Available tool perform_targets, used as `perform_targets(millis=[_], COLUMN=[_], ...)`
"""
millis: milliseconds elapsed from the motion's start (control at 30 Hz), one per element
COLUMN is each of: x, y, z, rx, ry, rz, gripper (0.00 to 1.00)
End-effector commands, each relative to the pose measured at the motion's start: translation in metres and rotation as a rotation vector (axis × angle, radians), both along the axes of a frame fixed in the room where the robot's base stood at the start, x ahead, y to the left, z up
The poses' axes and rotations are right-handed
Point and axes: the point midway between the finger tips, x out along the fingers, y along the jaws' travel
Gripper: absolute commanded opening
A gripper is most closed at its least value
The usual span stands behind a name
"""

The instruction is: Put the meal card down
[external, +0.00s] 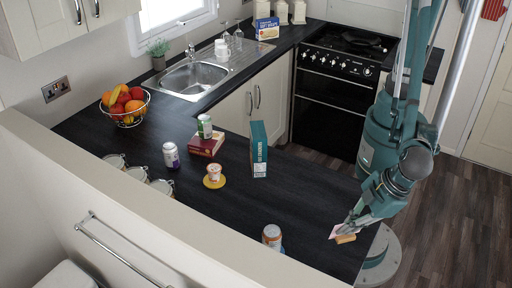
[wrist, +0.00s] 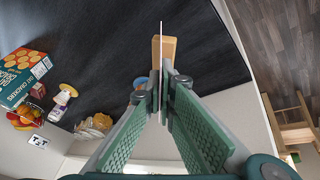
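My gripper (external: 352,223) is low over the right end of the dark counter. In the wrist view its fingers (wrist: 165,88) are closed together on the thin meal card (wrist: 161,45), seen edge-on. The card shows as a small pale pink sheet (external: 336,231) in the external view. A small wooden block (external: 346,239) is right by the card on the counter; it also shows in the wrist view (wrist: 169,47), with the card's edge lying across it. I cannot tell whether the card touches the block or sits in it.
A jar (external: 272,235) stands near the counter's front edge. Counter between the teal box and my gripper is bare.

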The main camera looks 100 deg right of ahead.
Motion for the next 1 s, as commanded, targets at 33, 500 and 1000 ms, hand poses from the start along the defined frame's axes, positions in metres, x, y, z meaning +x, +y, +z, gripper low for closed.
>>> perform_targets(millis=[33,500,1000], x=[0.0,0.0,0.0], y=[0.0,0.0,0.0], z=[-0.003,-0.052,-0.058], rx=[0.0,0.0,0.0], ry=[0.0,0.0,0.0], rz=[0.0,0.0,0.0], gripper=[0.0,0.0,0.0])
